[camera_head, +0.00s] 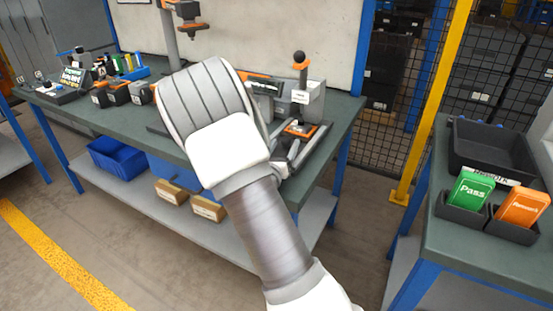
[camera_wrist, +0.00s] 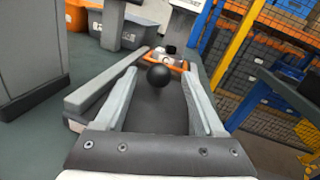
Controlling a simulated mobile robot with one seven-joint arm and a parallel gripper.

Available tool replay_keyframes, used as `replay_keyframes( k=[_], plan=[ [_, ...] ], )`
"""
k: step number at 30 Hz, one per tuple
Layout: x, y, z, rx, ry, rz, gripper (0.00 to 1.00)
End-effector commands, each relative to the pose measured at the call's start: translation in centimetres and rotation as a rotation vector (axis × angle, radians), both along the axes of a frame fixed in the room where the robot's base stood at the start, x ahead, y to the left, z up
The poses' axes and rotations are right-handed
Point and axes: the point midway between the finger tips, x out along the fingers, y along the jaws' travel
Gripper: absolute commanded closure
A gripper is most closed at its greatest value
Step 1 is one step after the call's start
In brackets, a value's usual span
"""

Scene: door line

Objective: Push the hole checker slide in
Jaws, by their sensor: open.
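The hole checker slide shows in the wrist view as an orange-edged carriage (camera_wrist: 180,64) with a pale part and a black piece on it. A black ball knob (camera_wrist: 159,76) stands on its near side. My gripper (camera_wrist: 159,73) is open, with one grey finger on each side of the knob. I see gaps between knob and fingers, and cannot tell whether anything touches. In the head view the orange carriage (camera_head: 301,129) lies low in front of the grey checker body (camera_head: 308,103).
A pale rail (camera_wrist: 101,89) runs left of my fingers. An upright with a black ball and orange collar (camera_head: 300,62) rises above the checker. Small fixtures (camera_head: 116,92) stand at bench left. A side table (camera_head: 470,238) holds a black tray and green Pass and orange Rework cards.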

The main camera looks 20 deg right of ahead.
Motion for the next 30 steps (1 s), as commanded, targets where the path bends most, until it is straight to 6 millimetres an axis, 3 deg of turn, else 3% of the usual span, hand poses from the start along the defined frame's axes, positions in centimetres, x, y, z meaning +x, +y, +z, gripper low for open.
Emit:
replay_keyframes(
  k=[18, 24, 30],
  plan=[
    [-10.2, 8.9, 0.1, 0.000, 0.004, 0.005, 0.29],
    [-12.2, 10.6, 0.1, 0.001, 0.001, 0.002, 0.29],
    [-12.7, 10.9, 0.0, -0.002, 0.000, -0.001, 0.29]
  ],
)
